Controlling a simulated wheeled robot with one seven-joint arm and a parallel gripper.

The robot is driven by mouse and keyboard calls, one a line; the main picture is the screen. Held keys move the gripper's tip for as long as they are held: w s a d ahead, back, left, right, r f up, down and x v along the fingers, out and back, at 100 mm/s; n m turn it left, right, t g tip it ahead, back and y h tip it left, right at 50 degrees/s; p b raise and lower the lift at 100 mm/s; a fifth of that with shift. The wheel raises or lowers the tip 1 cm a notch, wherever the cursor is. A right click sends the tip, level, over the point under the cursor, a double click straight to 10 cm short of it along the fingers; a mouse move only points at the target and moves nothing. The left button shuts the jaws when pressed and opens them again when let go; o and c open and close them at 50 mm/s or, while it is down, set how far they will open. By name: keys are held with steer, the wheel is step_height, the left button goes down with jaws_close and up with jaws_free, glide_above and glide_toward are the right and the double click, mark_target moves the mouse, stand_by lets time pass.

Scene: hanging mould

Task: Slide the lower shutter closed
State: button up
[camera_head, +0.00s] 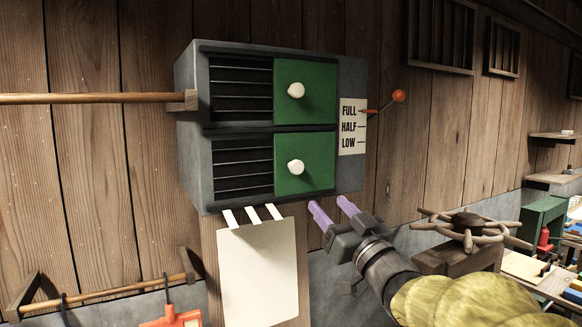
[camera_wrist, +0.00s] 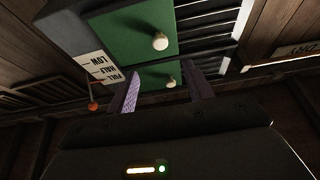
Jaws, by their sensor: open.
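A grey wall box holds two green sliding shutters. The lower shutter (camera_head: 290,180) with its white knob (camera_head: 296,167) sits at the right of its opening, and dark slats (camera_head: 243,165) show bare on the left. The upper shutter (camera_head: 318,80) stands the same way, with its own white knob (camera_head: 297,90). My gripper (camera_head: 331,208) has two purple fingers, open and empty, below the box's lower right and apart from it. In the wrist view the fingers (camera_wrist: 164,92) point toward the box, with a green shutter (camera_wrist: 130,38) and white knob (camera_wrist: 160,41) beyond.
A lever with an orange ball (camera_head: 398,96) juts out beside the FULL/HALF/LOW label (camera_head: 351,127). A pale sheet (camera_head: 262,270) hangs below the box. A wooden rod (camera_head: 90,98) meets its left side. A spoked wheel (camera_head: 468,226) stands right of my arm.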

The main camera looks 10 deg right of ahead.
mark_target(298, 170)
steer(key=p+x, duration=0.6)
steer(key=x, duration=0.7)
steer(key=shift+w+a+r+p, duration=0.1)
steer(key=shift+w+p, duration=0.2)
steer(key=shift+w, duration=0.05)
steer(key=shift+c, duration=0.3)
jaws_close()
